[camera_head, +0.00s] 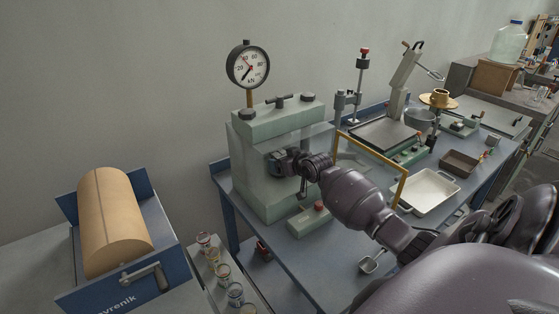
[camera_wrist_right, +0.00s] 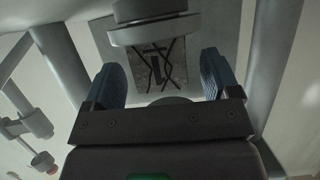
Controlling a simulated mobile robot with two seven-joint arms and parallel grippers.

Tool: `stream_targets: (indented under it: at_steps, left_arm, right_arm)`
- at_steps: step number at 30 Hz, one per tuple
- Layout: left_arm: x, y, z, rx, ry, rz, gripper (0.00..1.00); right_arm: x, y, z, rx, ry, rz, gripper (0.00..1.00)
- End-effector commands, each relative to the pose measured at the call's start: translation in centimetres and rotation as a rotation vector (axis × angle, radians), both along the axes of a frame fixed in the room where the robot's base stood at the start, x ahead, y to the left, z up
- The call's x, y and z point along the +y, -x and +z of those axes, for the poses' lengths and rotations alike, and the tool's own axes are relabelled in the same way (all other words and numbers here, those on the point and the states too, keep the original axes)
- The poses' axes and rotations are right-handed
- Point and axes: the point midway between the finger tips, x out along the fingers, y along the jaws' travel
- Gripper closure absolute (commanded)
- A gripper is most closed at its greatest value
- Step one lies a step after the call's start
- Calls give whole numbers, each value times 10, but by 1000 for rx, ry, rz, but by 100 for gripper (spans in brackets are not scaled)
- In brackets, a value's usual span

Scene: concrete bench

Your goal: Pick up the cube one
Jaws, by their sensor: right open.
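My right gripper (camera_head: 280,163) reaches from the right into the opening of the green press (camera_head: 258,190). In the right wrist view my right gripper (camera_wrist_right: 162,82) is open, with its two blue-padded fingers apart and nothing visibly clamped. Beyond the fingers is a grey square face with dark crack-like lines (camera_wrist_right: 184,58), which may be the cube. A round metal platen (camera_wrist_right: 155,31) overlaps its upper part. I cannot tell its distance from the fingers. In the head view no cube can be made out inside the press. My left gripper is not in view.
Press columns (camera_wrist_right: 270,65) stand close on both sides of the gripper. A dial gauge (camera_head: 247,66) tops the press. A yellow frame (camera_head: 372,155) and white tray (camera_head: 430,191) are right of it.

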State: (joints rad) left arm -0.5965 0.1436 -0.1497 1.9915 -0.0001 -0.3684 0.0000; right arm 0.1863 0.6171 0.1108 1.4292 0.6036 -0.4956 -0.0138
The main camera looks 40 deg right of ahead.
Motion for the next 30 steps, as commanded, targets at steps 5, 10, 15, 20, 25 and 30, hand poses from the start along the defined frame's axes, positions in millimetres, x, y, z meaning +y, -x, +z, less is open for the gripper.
stream_targets:
  at_steps: [5,10,15,20,25,30]
  left_arm:
    - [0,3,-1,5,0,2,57]
    - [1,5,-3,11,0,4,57]
    - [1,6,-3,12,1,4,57]
    - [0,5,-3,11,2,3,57]
    - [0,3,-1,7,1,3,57]
    - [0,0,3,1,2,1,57]
  right_arm:
    - [0,0,0,0,0,0,43]
    - [0,0,0,0,0,0,69]
    - [0,0,1,-2,0,0,80]
    - [0,0,2,-2,0,0,80]
    - [-1,0,14,-4,2,-1,80]
    - [0,0,40,-6,1,1,80]
